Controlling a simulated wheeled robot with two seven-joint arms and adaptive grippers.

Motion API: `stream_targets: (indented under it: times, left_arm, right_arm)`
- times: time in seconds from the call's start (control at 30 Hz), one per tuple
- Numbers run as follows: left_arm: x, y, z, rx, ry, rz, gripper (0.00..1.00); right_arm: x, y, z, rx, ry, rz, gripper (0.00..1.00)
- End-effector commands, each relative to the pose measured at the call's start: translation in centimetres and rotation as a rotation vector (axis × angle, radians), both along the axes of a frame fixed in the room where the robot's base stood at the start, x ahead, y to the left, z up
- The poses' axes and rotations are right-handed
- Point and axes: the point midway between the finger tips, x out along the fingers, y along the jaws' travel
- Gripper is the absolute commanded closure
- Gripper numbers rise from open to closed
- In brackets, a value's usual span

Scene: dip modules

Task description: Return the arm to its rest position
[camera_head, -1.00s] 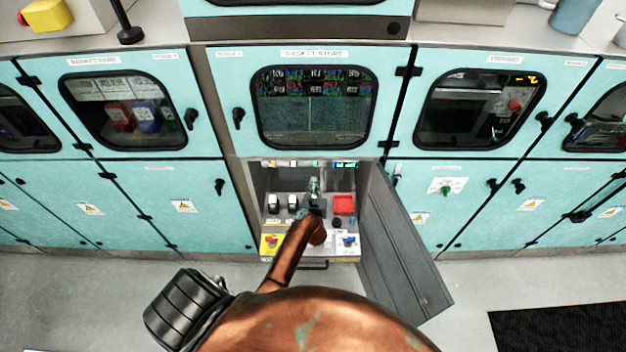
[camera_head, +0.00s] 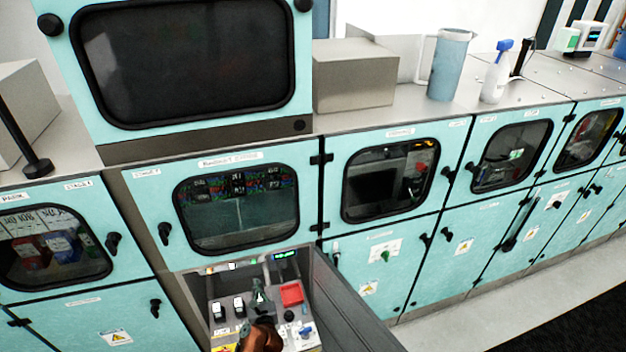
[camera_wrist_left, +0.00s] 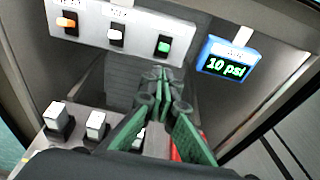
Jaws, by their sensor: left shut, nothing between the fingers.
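My left gripper (camera_head: 259,293) is inside the open compartment below the basket store window. Its green fingers (camera_wrist_left: 163,95) are shut with nothing between them. They are above the control panel (camera_head: 235,330), between the white-topped switches (camera_head: 239,307) and a red square part (camera_head: 291,293). My copper-coloured left arm (camera_head: 262,338) comes up from the bottom edge. In the left wrist view, a blue-framed display (camera_wrist_left: 228,62) reads 10 psi, to the right of the fingertips. My right gripper is not in view.
The grey compartment door (camera_head: 345,305) stands open just right of my left arm. An upper strip (camera_wrist_left: 120,35) holds orange, white and green switches close beyond the fingers. Teal cabinets line both sides. A jug (camera_head: 450,65) and spray bottle (camera_head: 495,75) stand on the counter.

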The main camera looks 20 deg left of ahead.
Motion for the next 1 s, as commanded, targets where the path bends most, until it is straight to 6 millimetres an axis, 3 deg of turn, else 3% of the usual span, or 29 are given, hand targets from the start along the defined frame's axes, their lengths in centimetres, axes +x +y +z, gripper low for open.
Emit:
stream_targets:
  times: [0.13, 0.27, 0.4, 0.47, 0.6, 0.7, 0.83, 1.0]
  left_arm:
    - [0.1, -0.1, 1.2, 0.069, -0.010, -0.037, 1.00]
    - [0.2, -1.5, 5.7, 0.357, -0.038, -0.193, 1.00]
    - [-1.1, -7.0, 10.8, 0.872, -0.044, -0.475, 1.00]
    - [-2.3, -9.8, 11.7, 1.102, -0.029, -0.604, 1.00]
    - [-6.8, -15.5, 10.3, 1.615, 0.050, -0.915, 1.00]
    - [-11.3, -17.3, 7.5, 1.947, 0.144, -1.151, 1.00]
    - [-17.8, -16.2, 3.7, 2.295, 0.309, -1.471, 1.00]
    - [-24.4, -12.5, 1.4, 2.511, 0.505, -1.791, 1.00]
  right_arm:
    - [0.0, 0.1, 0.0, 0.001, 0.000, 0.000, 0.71]
    - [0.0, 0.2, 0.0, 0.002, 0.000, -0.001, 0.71]
    - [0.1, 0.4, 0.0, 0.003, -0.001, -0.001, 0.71]
    - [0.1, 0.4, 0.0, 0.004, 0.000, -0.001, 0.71]
    - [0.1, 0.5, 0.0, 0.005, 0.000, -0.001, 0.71]
    - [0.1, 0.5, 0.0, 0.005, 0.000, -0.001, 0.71]
    - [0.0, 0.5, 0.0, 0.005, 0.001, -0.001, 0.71]
    - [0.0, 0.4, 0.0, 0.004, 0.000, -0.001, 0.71]
